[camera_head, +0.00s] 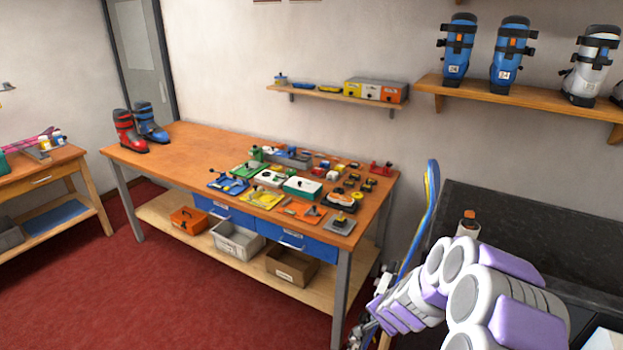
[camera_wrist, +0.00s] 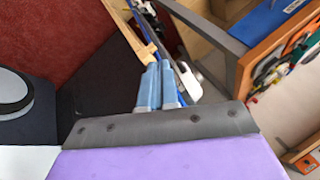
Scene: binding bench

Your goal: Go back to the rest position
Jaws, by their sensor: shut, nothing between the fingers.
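My gripper (camera_wrist: 160,84) shows in the wrist view as two blue-grey fingers side by side, shut with nothing between them. In the head view my white and purple arm is folded at the lower right, and the gripper end is small and partly hidden near the bottom edge. The wooden workbench (camera_head: 187,157) stands to the left of my arm. In the wrist view, the bench's orange-brown top (camera_wrist: 273,62) lies to the right of the fingers, apart from them.
Tools and colored trays cover the bench's right half. Red and blue ski boots (camera_head: 152,122) stand at its far left. A blue and yellow ski (camera_head: 425,215) leans beside a dark counter (camera_head: 540,235) near my arm. Open red floor (camera_head: 170,290) lies in front.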

